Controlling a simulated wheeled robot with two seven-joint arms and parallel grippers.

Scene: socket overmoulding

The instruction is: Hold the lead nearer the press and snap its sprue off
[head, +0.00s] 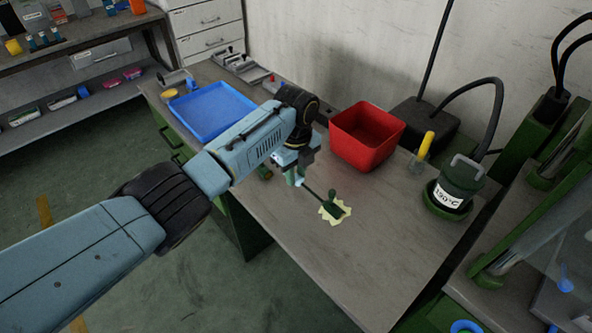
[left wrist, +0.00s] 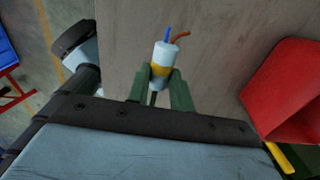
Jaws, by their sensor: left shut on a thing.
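My left gripper (head: 294,178) is low over the table and shut on the lead. In the left wrist view its green fingers (left wrist: 163,84) grip a white cylindrical part (left wrist: 161,58) with a yellow band and thin blue and orange-brown wire ends. In the head view a thin dark cable (head: 313,193) runs from the fingers to a dark green moulded piece (head: 332,208). A pale yellow, jagged-edged patch (head: 325,216) lies around that piece, and a small dark green knob (head: 332,194) sticks up from it. I cannot tell which part is the sprue. My right gripper is not in view.
A red bin (head: 366,136) stands behind the gripper, with a blue tray (head: 211,110) at the left. A dark green pot (head: 459,183) labelled 150°C and a yellow-handled tool (head: 425,146) stand right. Green machinery (head: 522,226) borders the right edge. The front table is clear.

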